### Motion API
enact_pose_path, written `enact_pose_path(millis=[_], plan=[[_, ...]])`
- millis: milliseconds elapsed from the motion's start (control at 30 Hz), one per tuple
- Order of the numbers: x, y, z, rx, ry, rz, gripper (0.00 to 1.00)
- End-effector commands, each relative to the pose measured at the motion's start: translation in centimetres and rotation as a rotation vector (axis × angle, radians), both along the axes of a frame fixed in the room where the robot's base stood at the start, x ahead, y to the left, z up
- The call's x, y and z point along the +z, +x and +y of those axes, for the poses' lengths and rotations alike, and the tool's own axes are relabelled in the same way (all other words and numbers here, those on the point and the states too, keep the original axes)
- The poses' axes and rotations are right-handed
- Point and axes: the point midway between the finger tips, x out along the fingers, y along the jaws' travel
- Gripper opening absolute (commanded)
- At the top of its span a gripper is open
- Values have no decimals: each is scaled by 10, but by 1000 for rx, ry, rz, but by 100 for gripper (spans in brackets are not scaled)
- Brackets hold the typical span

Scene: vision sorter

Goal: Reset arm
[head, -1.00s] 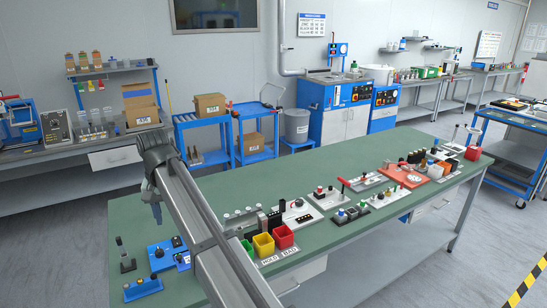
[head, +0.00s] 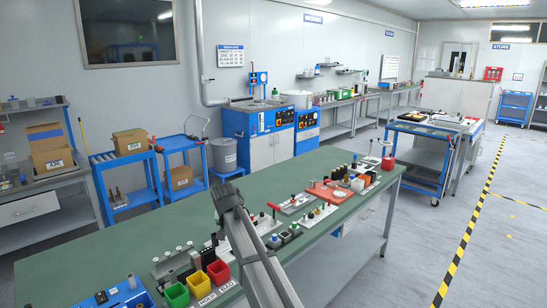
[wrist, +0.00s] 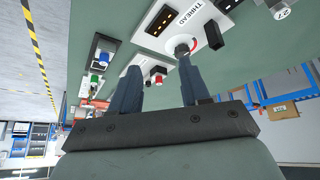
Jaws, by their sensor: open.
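My arm (head: 258,255) reaches up over the green bench (head: 330,168) from the bottom of the head view. My gripper's fingers are hidden behind the arm there. A white plate marked THREAD (wrist: 190,20) with a round grey-and-red part lies beyond the right finger. I cannot tell whether the fingers touch anything.
Green (head: 176,295), yellow (head: 198,284) and red (head: 218,272) bins stand left of my arm. Small fixtures and a red plate (head: 331,192) line the bench to the right. A blue cart (head: 425,160) stands beyond. The bench's back left strip is bare.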

Motion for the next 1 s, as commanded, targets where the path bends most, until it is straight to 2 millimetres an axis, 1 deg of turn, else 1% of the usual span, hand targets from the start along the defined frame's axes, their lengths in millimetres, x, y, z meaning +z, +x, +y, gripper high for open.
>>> enact_pose_path(millis=[33, 67, 100, 167, 200, 267, 300, 367, 400, 467, 500, 567, 600, 667, 700, 767, 800, 867, 900, 967, 1000], plan=[[-6, 12, -29, -32, -5, -27, 46], [-8, 19, -44, -47, -7, -45, 46], [-11, 29, -65, -68, -10, -69, 46], [-15, 41, -96, -97, -17, -105, 46], [-19, 48, -117, -116, -23, -127, 46], [-25, 57, -149, -143, -33, -159, 46], [-29, 62, -170, -161, -39, -179, 46], [-40, 67, -203, -185, -52, -202, 46], [-50, 68, -224, -200, -61, -212, 46], [-73, 64, -254, -217, -75, -211, 46], [-89, 59, -267, -221, -83, -201, 46], [-115, 49, -280, -223, -92, -176, 46], [-132, 42, -286, -223, -96, -155, 46], [-157, 29, -293, -220, -103, -119, 46], [-175, 19, -296, -216, -107, -91, 46], [-200, 4, -299, -211, -109, -50, 46], [-216, -7, -301, -206, -110, -23, 46], [-240, -23, -303, -199, -113, 20, 46], [-255, -35, -305, -195, -114, 50, 46], [-278, -53, -306, -187, -116, 95, 46], [-293, -66, -308, -182, -116, 124, 46]])
